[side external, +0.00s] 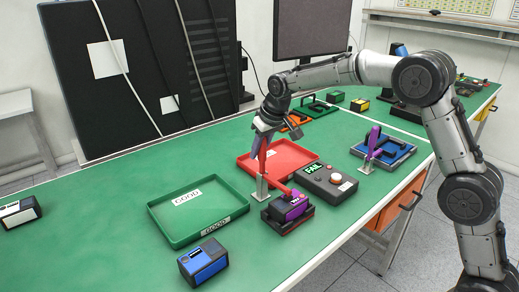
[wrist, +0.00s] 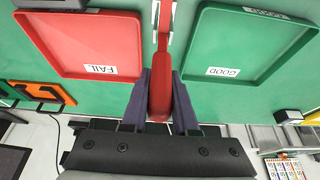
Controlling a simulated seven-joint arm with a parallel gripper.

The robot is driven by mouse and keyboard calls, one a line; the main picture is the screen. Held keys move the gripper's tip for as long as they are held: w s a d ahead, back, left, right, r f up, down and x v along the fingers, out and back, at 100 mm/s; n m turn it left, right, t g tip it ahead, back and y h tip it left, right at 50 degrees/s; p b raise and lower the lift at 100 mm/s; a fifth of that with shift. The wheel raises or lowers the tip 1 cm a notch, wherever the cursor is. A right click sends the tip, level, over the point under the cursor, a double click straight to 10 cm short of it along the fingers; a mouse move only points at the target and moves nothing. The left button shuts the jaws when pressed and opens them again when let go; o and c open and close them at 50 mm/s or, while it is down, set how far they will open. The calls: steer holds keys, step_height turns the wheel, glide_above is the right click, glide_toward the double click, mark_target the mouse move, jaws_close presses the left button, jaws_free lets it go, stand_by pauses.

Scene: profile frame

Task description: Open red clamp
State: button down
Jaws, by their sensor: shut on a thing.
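The red clamp shows in the side external view with its red handle (side external: 262,161) standing nearly upright on a metal bracket (side external: 260,190). A red arm (side external: 279,188) runs from the bracket toward a purple box (side external: 291,206), which sits on a red and black holder (side external: 284,224). My gripper (side external: 259,146) is at the top of the handle, pointing down. In the wrist view, my gripper (wrist: 160,98) has the red handle (wrist: 161,72) between its dark fingers, and they are shut on it. The clamp's lower part is mostly hidden there.
A green GOOD tray (side external: 157,230) lies left of the clamp, and a red tray (side external: 247,169) lies behind it. A black box reading FAIL (side external: 325,185) stands right. A blue holder with a purple clamp (side external: 373,142) is further right. A blue box (side external: 204,263) sits in front.

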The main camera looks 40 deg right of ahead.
steer(key=w+g, duration=0.1)
steer(key=g, duration=0.1)
steer(key=w+f+g, duration=0.1)
steer(key=w+g, duration=0.1)
steer(key=shift+w, duration=0.15)
stand_by(0.6)
steer(key=shift+g, duration=0.3)
steer(key=c, duration=0.7)
jaws_free()
steer(key=shift+f, duration=0.1)
